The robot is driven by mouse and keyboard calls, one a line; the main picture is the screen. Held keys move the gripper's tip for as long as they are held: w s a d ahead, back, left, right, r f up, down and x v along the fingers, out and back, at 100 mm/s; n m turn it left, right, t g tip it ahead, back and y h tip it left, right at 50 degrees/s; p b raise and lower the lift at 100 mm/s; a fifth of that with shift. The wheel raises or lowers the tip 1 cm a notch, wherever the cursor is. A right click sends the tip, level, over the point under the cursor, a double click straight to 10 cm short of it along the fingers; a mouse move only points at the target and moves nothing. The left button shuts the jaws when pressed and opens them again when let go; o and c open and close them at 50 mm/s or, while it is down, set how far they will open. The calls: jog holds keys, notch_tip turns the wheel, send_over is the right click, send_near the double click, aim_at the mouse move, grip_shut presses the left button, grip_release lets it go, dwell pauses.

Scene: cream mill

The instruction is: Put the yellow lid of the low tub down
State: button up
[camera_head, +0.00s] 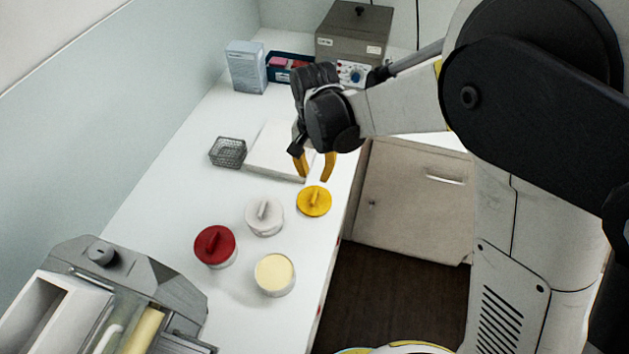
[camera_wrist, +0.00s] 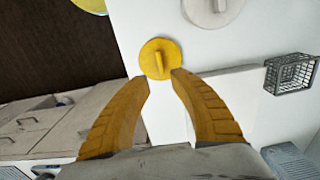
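The yellow lid (camera_head: 314,203), a round disc with a bar handle, lies flat on the white counter near its right edge. It also shows in the wrist view (camera_wrist: 160,58), just beyond my fingertips. My gripper (camera_head: 315,176) is open and empty, its yellow fingers pointing down above and slightly behind the lid. In the wrist view my gripper (camera_wrist: 161,77) has a clear gap between its fingertips.
A white-lidded tub (camera_head: 264,217) and a red-lidded tub (camera_head: 215,247) stand left of the yellow lid. A white board (camera_head: 280,152) and wire basket (camera_head: 228,152) lie behind. A grey machine (camera_head: 150,290) fills the front left. The counter drops off at right.

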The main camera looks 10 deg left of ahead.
jog(key=s+d+r+t+y, duration=0.1)
jog(key=s+d+r+t, duration=0.15)
jog(key=d+r, duration=1.15)
jog(key=s+d+r+t, duration=0.1)
jog(key=s+d+t, duration=0.1)
jog(key=s+d, duration=0.2)
jog(key=s+d+r+n+t+h, duration=0.1)
jog(key=s+d, duration=0.4)
jog(key=d, duration=0.6)
jog(key=shift+s+d+r+t, duration=0.15)
jog(key=shift+d+r+t, duration=0.05)
jog(key=shift+t, duration=0.65)
